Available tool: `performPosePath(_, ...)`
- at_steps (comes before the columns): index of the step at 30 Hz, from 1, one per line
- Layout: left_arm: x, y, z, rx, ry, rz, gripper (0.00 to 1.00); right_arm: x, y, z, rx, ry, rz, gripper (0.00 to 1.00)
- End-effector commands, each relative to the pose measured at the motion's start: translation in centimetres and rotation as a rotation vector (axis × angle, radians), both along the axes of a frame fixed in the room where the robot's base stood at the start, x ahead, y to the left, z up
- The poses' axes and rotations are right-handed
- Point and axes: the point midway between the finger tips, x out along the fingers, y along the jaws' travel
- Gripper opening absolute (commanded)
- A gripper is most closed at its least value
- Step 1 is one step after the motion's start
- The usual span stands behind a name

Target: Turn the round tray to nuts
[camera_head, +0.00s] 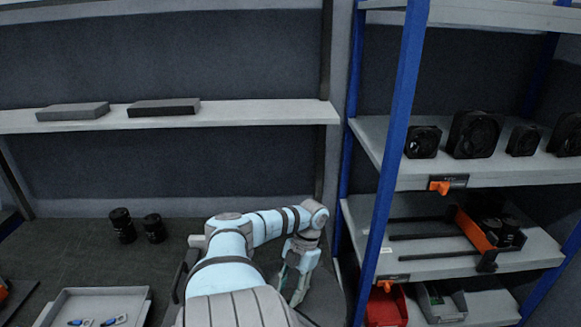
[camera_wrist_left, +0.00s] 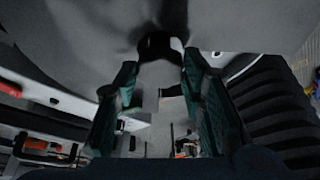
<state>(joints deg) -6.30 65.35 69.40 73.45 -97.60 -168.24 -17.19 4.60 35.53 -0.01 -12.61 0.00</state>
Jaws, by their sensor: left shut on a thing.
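I cannot tell for sure whether that piece belongs to the round tray. My right gripper is not in view.
A grey rectangular tray (camera_head: 143,310) with small blue-handled items lies at lower left. Two black cylinders (camera_head: 122,226) stand on the dark bench (camera_head: 70,240).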

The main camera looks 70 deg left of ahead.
Motion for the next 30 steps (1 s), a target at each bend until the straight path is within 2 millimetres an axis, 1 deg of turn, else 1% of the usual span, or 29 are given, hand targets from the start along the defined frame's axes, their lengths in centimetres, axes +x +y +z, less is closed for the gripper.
performPosePath(18, -0.11, -0.22, -0.14, -0.007, 0.004, -0.025, 0.00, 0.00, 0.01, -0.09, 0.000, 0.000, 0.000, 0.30)
performPosePath(19, -0.11, -0.22, -0.14, -0.007, 0.004, -0.025, 0.40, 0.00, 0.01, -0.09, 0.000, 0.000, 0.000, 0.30)
performPosePath(22, -0.07, -0.18, -0.11, -0.005, 0.003, -0.026, 0.56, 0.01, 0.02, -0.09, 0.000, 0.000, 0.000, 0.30)
performPosePath(23, -0.05, -0.17, -0.10, -0.005, 0.003, -0.026, 0.57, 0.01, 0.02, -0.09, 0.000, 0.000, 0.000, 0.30)
performPosePath(30, 0.01, -0.10, -0.04, -0.002, 0.001, -0.027, 0.57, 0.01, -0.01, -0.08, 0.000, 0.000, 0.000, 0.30)
